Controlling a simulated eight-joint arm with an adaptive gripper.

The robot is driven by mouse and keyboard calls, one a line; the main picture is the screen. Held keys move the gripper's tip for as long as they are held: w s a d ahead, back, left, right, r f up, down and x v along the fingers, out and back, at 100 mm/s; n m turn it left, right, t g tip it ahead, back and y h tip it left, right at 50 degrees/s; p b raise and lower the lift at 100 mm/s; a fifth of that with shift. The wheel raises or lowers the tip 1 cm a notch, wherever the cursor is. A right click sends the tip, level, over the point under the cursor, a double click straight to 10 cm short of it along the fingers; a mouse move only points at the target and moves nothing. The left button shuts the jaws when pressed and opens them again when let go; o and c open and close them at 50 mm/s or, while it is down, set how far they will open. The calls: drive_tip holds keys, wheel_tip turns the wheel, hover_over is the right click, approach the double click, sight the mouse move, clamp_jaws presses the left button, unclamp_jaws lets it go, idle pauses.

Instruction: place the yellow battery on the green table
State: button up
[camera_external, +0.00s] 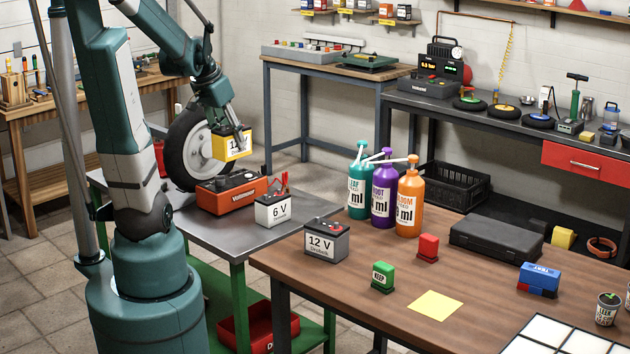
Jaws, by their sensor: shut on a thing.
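The yellow battery (231,149), with a white label on its front, hangs in the air at the upper left. My gripper (232,131) is shut on it from above. The battery is in front of the dark wheel and appears above the far side of the green table (222,242); its exact height is hard to tell. This table has a grey metal top and green legs. On it stand an orange charger (231,192) with a dark top and a white 6 V battery (271,210). My arm hides part of the table's left side.
A brown wooden table (458,285) adjoins at the right, with a grey 12 V battery (326,241), three pump bottles (383,194) and a black case (496,240). The green table's front part is bare. A wheel (187,150) stands behind it.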

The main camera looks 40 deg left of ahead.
hover_over(237, 237)
wheel_tip(237, 237, down, 16)
drive_tip(key=shift+f, duration=0.25)
idle(0.5)
drive_tip(key=shift+f, duration=0.15)
idle(0.4)
drive_tip(key=shift+f+b, duration=1)
drive_tip(key=shift+f, duration=1.8)
drive_tip(key=shift+f+b, duration=0.8)
drive_tip(key=shift+f, duration=1.3)
drive_tip(key=shift+s+f, duration=0.1)
drive_tip(key=shift+f, duration=0.05)
drive_tip(key=o, duration=1.5)
